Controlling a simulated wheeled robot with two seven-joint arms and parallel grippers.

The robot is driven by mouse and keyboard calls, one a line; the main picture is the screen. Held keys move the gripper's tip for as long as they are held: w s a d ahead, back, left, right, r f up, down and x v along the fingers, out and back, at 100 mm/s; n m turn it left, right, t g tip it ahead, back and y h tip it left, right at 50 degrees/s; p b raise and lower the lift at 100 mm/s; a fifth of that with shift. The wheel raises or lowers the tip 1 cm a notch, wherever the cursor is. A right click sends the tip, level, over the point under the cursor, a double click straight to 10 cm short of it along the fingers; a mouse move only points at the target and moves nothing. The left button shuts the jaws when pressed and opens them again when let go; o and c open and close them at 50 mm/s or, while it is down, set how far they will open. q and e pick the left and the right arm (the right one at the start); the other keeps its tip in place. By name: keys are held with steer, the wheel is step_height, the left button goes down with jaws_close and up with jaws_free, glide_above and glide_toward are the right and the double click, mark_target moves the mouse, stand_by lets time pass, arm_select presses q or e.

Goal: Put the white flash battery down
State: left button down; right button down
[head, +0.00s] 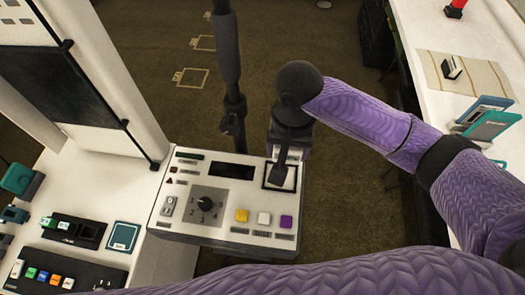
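I cannot pick out the white flash battery for certain. A small white block (16,268) stands at the left end of a dark rack on the left counter, and another pale block (68,283) sits at its right end. A white and black block (452,67) lies on the beige mat on the right counter. My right arm comes in from the right, and its dark gripper (284,158) is over the upper right of the control panel (190,228). Its fingertips and anything between them are not clear. My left gripper is not in view.
The panel has a black knob (205,203) and yellow, white and purple buttons. A dark pole (228,60) stands behind it. Bare floor shows between the counters.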

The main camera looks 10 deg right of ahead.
steer(key=shift+w+a+f+b, duration=0.2)
steer(key=shift+w+f, duration=0.1)
steer(key=shift+f, duration=0.35)
steer(key=shift+w+a+f+b, duration=0.15)
steer(key=shift+w+f+b, duration=0.1)
steer(key=shift+f, duration=0.35)
steer(key=f, duration=0.2)
steer(key=f+b, duration=0.1)
steer(key=f, duration=0.2)
steer(key=f+b, duration=0.1)
steer(key=f, duration=0.1)
steer(key=shift+s+d+f, duration=0.15)
steer(key=shift+s+f, duration=0.1)
steer(key=shift+f, duration=0.05)
steer(key=shift+r, duration=0.1)
jaws_free()
step_height(320, 180, up, 12)
steer(key=p, duration=0.3)
steer(key=shift+f, duration=0.25)
steer(key=shift+r, duration=0.3)
